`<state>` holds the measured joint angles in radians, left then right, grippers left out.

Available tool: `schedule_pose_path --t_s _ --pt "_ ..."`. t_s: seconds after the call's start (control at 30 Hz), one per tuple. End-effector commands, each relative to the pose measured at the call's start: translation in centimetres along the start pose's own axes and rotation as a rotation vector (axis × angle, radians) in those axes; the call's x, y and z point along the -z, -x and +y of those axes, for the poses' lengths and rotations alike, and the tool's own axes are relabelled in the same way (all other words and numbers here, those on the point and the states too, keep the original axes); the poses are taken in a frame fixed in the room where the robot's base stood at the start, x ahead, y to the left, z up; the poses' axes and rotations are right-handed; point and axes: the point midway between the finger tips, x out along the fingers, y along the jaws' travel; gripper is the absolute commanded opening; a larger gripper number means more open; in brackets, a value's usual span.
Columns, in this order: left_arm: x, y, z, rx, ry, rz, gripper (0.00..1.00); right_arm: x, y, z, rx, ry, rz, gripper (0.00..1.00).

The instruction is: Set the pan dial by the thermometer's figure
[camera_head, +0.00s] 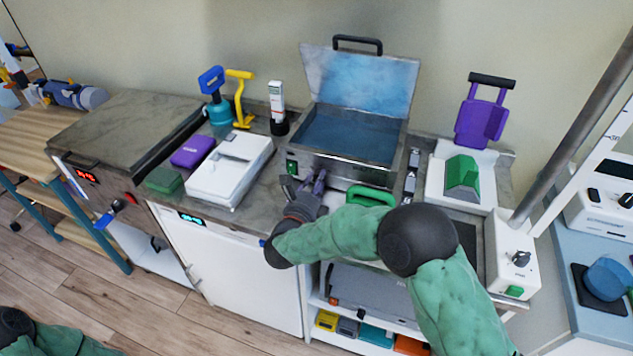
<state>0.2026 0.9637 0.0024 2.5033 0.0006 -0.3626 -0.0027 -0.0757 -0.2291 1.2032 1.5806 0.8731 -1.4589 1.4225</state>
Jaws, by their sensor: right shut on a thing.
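The metal pan (345,165) stands on the counter in the middle with its lid (362,80) raised and blue liquid inside. A green-lit switch (292,167) is at the left of its front panel. My right gripper (317,182) is at the pan's front panel, its fingers shut on what appears to be the pan dial, which they mostly hide. The dial's setting cannot be read. A white upright device in a black base (279,123), probably the thermometer, stands left of the pan; its figure is too small to read. My left gripper is out of view.
A green handle (371,195) is close to my right wrist. A white stand with a green block (462,174) is right of the pan.

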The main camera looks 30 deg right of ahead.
Motion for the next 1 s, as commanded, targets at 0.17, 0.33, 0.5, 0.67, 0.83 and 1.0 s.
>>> schedule_pose_path --t_s 0.17,0.33,0.5,0.67,0.83,1.0 --pt "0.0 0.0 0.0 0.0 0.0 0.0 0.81 0.0 0.0 0.0 -0.001 0.0 0.0 0.55" --pt "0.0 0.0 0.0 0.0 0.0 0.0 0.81 0.0 0.0 0.0 0.0 0.001 0.0 0.55" --pt "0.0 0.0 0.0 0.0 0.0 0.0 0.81 0.0 0.3 0.0 -0.001 0.001 -0.001 0.55" --pt "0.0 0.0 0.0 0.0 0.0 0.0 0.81 -0.1 2.1 0.1 -0.002 0.001 -0.003 0.55" --pt "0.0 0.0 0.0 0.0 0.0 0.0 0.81 -0.1 5.5 0.1 -0.002 0.002 -0.006 0.55" --pt "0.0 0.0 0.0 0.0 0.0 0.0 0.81 -0.1 8.7 0.1 -0.002 0.0 -0.005 0.55"
